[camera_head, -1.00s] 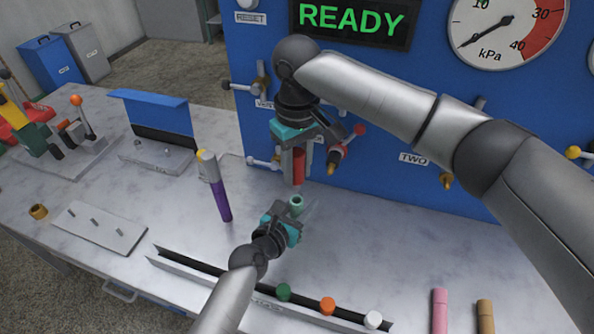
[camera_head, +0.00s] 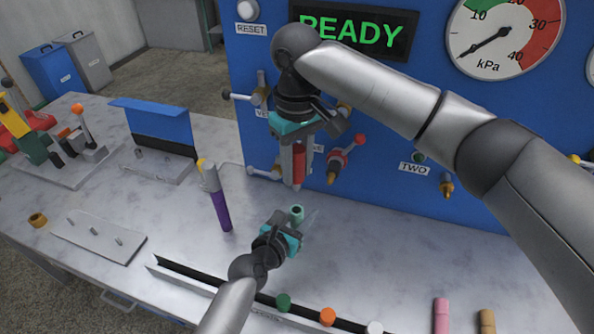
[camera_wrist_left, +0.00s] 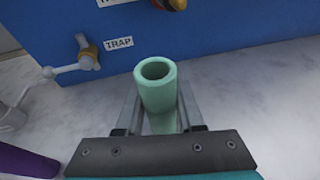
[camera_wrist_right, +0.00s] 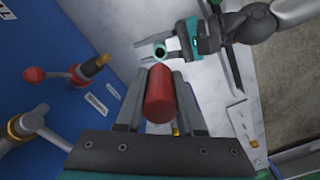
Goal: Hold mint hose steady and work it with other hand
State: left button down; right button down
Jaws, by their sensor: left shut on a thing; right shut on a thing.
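The mint hose (camera_head: 297,213) stands roughly upright above the bench in my left gripper (camera_head: 291,228). Its open round end (camera_wrist_left: 155,69) faces up in the left wrist view, and its lower part is hidden by the jaws. My right gripper (camera_head: 298,150) is shut on a red cylinder (camera_head: 299,163), pointing down above the hose. The red cylinder (camera_wrist_right: 160,95) also shows between the fingers in the right wrist view, apart from the mint hose (camera_wrist_right: 160,50). A gap shows between red cylinder and hose in the head view.
A purple hose (camera_head: 222,212) hangs to the left. The blue panel (camera_head: 400,120) with valves and a gauge (camera_head: 503,38) stands behind. A rail (camera_head: 205,282) with green, orange and white ends lies in front.

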pick_arm(q)
jog(key=shift+c, duration=2.2)
grip_release()
jog(key=v, duration=1.2)
